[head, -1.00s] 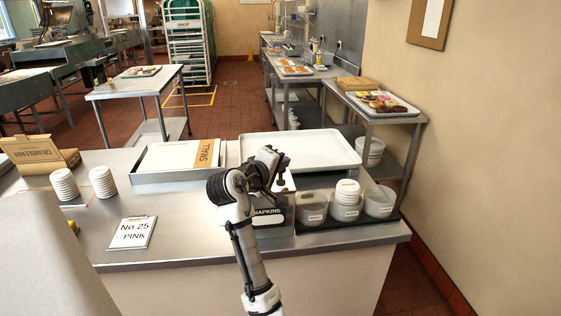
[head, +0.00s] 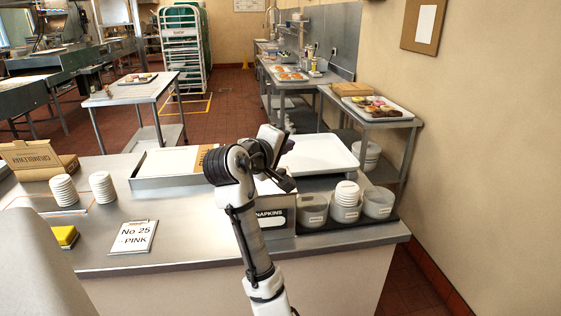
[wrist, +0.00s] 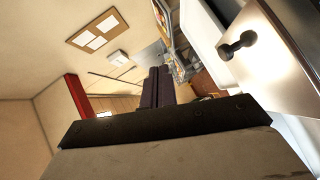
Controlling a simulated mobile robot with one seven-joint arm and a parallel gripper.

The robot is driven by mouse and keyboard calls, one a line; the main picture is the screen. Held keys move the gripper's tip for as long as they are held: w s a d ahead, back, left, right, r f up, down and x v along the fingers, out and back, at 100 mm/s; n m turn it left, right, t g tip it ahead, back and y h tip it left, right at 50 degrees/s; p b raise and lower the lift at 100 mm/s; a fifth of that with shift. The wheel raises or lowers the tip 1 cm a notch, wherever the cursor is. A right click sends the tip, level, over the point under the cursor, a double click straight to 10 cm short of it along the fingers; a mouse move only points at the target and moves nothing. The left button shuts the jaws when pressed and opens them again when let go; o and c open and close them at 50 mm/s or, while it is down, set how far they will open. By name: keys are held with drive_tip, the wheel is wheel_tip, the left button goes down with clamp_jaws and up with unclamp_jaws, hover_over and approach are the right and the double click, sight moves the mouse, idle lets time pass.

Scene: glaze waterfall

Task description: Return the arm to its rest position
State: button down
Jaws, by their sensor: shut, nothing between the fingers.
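My arm reaches up from the bottom of the head view, bent at its dark joint over the front counter (head: 190,245). My gripper shows in the wrist view (wrist: 158,72) with its two dark fingers together and nothing between them. In the head view the wrist hides most of the gripper, which lies above the napkin box (head: 272,218) and beside the white tray (head: 318,152).
Grey bins (head: 312,210) stand right of the napkin box, one with stacked white cups or lids. An order clipboard (head: 133,236), stacks of white discs (head: 102,186) and an open carton (head: 35,160) are to the left. A wall bounds the right side.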

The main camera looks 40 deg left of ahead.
drive_tip(key=shift+s+d+r+b, duration=0.2)
drive_tip(key=shift+s+d+r, duration=0.4)
drive_tip(key=shift+r, duration=0.15)
drive_tip(key=shift+s+d+r+b, duration=0.2)
drive_tip(key=shift+s+d+r, duration=0.25)
drive_tip(key=shift+d+r, duration=0.25)
drive_tip(key=shift+a, duration=0.1)
